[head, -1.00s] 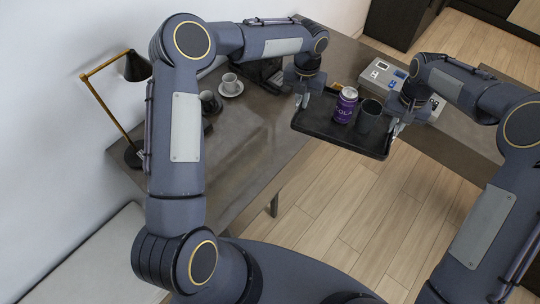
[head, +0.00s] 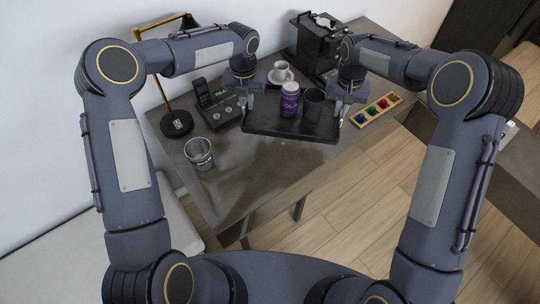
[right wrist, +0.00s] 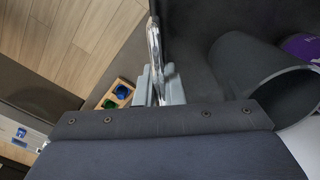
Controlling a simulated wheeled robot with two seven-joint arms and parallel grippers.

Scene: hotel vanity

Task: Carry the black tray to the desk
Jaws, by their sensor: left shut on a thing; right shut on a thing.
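The black tray (head: 285,128) is held level between my two grippers, with its near edge over the desk (head: 235,175). A purple can (head: 289,100) and a dark cup (head: 313,104) stand upright on it. My left gripper (head: 247,98) is shut on the tray's left side. My right gripper (head: 347,98) is shut on its right side. In the right wrist view the fingers (right wrist: 157,85) close around a metal handle at the tray's edge, beside the dark cup (right wrist: 255,70). I cannot tell whether the tray touches the desk.
A telephone (head: 218,100), a bin-like cup (head: 199,153), a lamp base (head: 176,123), a white cup with saucer (head: 281,72), a coffee machine (head: 318,42) and a wooden box of coloured pods (head: 375,109) surround the tray. The desk's front middle is clear.

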